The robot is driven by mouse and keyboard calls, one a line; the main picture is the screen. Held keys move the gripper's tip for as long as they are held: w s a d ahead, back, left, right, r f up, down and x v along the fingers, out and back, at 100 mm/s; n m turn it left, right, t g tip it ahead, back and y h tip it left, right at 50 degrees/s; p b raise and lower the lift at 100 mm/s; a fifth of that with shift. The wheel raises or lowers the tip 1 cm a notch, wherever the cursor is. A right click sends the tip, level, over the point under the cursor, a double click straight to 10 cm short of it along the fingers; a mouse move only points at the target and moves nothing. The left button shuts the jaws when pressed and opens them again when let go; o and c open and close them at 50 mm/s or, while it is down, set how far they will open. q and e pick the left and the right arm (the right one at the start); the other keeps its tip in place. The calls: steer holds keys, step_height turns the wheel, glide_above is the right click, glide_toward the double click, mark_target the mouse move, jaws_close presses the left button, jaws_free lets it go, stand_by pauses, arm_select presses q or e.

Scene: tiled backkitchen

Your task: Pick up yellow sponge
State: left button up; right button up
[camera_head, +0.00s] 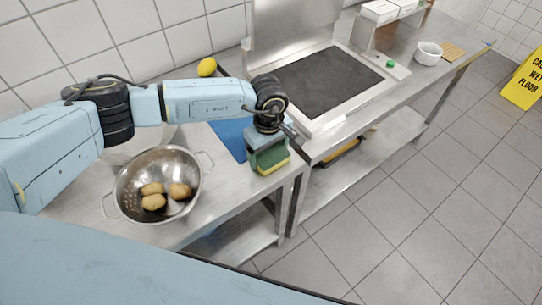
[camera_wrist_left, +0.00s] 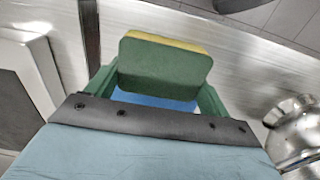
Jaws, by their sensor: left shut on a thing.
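The sponge (camera_head: 272,160) is a block with a green face and a yellow layer. In the head view it hangs at the end of my left arm, by the front edge of the steel table. My left gripper (camera_head: 268,148) is shut on the sponge. In the left wrist view the sponge (camera_wrist_left: 165,66) sits between the green fingers of my left gripper (camera_wrist_left: 157,88), its green face toward the camera and its yellow layer along the far edge. I cannot tell whether the sponge touches the table. My right gripper is not in view.
A steel colander (camera_head: 128,192) with several potatoes stands on the table at left. A blue board (camera_head: 232,138) lies behind my left gripper. A yellow lemon (camera_head: 207,67) is near the wall. A dark griddle (camera_head: 328,85) stands at right. A wet floor sign (camera_head: 525,82) is far right.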

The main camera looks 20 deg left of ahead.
mark_target(269, 151)
arm_select(q)
step_height(269, 151, up, 10)
steer(key=shift+r, duration=0.1)
steer(key=o, duration=0.4)
steer(key=c, duration=0.4)
steer(key=shift+o, duration=0.2)
